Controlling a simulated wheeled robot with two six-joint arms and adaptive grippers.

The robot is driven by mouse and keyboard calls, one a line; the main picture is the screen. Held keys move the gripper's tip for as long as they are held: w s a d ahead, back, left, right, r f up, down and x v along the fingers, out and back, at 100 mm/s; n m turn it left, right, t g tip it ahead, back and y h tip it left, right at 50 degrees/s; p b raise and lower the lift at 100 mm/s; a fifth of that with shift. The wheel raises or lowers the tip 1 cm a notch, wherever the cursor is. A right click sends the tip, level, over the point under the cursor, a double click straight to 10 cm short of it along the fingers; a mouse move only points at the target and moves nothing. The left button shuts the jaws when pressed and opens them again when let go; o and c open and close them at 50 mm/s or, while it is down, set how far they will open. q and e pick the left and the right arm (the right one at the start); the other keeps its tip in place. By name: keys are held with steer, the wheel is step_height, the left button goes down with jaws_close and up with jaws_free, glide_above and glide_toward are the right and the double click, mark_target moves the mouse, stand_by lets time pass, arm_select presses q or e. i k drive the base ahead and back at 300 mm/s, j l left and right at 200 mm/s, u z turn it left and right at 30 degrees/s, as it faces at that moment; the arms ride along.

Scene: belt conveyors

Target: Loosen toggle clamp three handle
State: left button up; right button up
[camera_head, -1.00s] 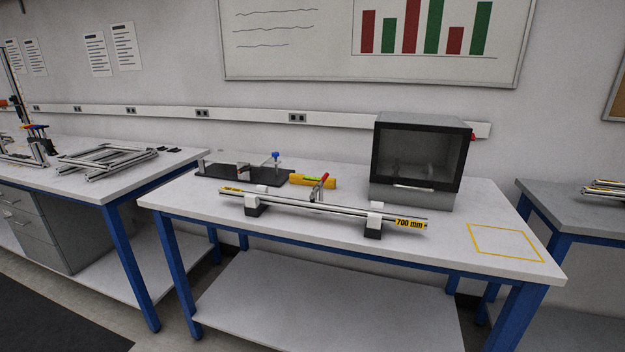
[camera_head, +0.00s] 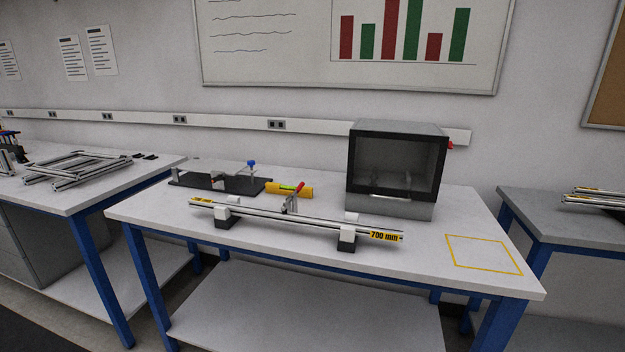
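A toggle clamp with a red-tipped handle (camera_head: 299,187) stands at the middle of a long metal bar (camera_head: 270,214) on the centre table. The handle leans up to the right. The bar rests on two black and white supports, the left one (camera_head: 228,217) and the right one (camera_head: 348,234). A yellow label at its right end reads "700 mm". Another device with a blue knob (camera_head: 251,164) sits on a black base (camera_head: 190,182) behind to the left. I cannot read a clamp number on either. Neither of my grippers is in view.
A yellow block (camera_head: 277,188) lies behind the bar. A grey box with a dark window (camera_head: 397,168) stands at the table's back. A yellow outlined square (camera_head: 462,239) at the right is empty. Side tables hold metal frames (camera_head: 75,170) and bars (camera_head: 598,196).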

mark_target(298, 189)
steer(key=i+l+u, duration=0.2)
steer(key=l, duration=0.15)
steer(key=i+l+u, duration=0.2)
steer(key=l, duration=0.2)
steer(key=l+u, duration=0.2)
steer(key=l, duration=0.2)
